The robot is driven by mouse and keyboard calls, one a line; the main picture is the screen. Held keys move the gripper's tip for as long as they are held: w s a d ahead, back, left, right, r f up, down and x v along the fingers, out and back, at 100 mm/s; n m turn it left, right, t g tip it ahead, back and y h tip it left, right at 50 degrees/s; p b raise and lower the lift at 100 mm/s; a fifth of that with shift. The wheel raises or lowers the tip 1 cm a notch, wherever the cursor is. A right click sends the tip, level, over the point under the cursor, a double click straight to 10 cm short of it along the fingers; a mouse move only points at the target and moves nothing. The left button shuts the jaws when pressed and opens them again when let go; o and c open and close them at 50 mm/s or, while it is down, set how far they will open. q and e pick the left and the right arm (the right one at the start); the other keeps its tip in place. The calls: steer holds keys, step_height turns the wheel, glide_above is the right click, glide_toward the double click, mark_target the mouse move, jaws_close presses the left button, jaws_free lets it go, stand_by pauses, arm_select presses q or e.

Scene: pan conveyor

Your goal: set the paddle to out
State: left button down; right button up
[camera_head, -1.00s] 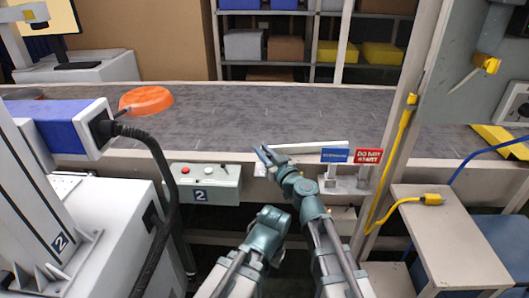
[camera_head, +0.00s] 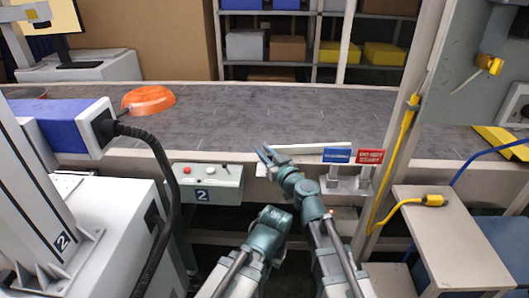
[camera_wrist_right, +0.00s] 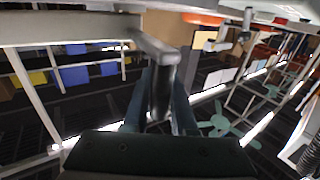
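The paddle (camera_head: 308,147) shows as a long pale bar along the near edge of the grey conveyor. My right gripper (camera_head: 264,154) is at the bar's left end. In the right wrist view a grey upright piece (camera_wrist_right: 162,88), probably the paddle's end or handle, stands in front of my right gripper's fingers (camera_wrist_right: 160,112). The fingers show apart, one on each side of it; I cannot tell whether they touch it.
A blue sign (camera_head: 336,155) and a red sign (camera_head: 370,157) stand just right of the gripper. A control box (camera_head: 205,183) is left of it. An orange pan-like disc (camera_head: 148,98) is at the conveyor's left. A post with a yellow cable (camera_head: 404,140) rises at right.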

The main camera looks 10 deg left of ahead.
steer(key=o, duration=0.4)
steer(key=shift+d, duration=0.15)
